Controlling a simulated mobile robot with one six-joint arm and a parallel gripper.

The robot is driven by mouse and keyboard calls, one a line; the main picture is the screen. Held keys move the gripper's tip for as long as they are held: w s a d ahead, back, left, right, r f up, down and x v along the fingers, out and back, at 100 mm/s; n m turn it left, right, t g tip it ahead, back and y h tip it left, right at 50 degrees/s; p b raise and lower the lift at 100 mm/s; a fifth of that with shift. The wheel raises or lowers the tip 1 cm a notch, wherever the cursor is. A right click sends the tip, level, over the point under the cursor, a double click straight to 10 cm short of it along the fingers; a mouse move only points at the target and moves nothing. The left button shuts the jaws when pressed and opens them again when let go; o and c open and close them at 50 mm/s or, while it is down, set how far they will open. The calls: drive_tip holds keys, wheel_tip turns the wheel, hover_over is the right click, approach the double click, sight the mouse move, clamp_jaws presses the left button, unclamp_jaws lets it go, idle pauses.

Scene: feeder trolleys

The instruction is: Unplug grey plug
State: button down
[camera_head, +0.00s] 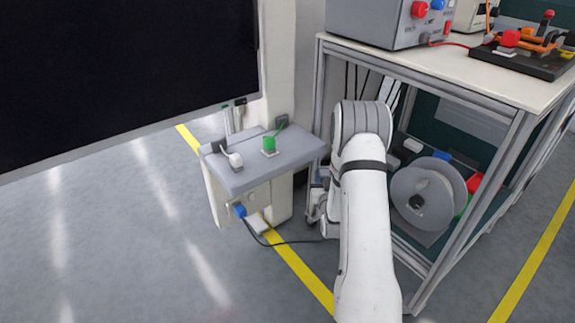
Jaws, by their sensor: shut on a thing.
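A small feeder box with a grey top (292,153) stands left of my arm. A pale grey-white plug (235,160) sits at the left of this top, with a dark lead beside it. I cannot tell for sure whether it is the grey plug of the task. A green plug (269,143) stands near the middle of the top. A blue plug (239,210) is on the box's front, with a dark cable running right along the floor. My white arm rises at right of centre and bends away at the elbow. My gripper is not clearly seen; the arm hides that area.
A metal-framed trolley (447,73) stands at right, with a grey device (390,22) on top and a reel (428,194) below. A large dark panel (120,65) fills the upper left. The floor at lower left is clear, with a yellow line (300,266).

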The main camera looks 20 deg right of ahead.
wheel_tip(320, 180, down, 6)
drive_tip(key=b, duration=0.2)
drive_tip(key=shift+f+b, duration=0.25)
drive_tip(key=shift+b, duration=0.1)
drive_tip(key=shift+d, duration=0.1)
drive_tip(key=shift+r, duration=0.1)
drive_tip(key=shift+a+r+p, duration=0.15)
drive_tip(key=shift+r+p, duration=0.55)
drive_tip(key=shift+r, duration=0.6)
drive_tip(key=shift+a+r+p, duration=0.1)
drive_tip(key=shift+r+p, duration=0.55)
drive_tip(key=shift+r, duration=0.65)
wheel_tip(320, 180, up, 17)
drive_tip(key=a+p, duration=0.1)
drive_tip(key=p, duration=0.6)
drive_tip(key=shift+f, duration=0.2)
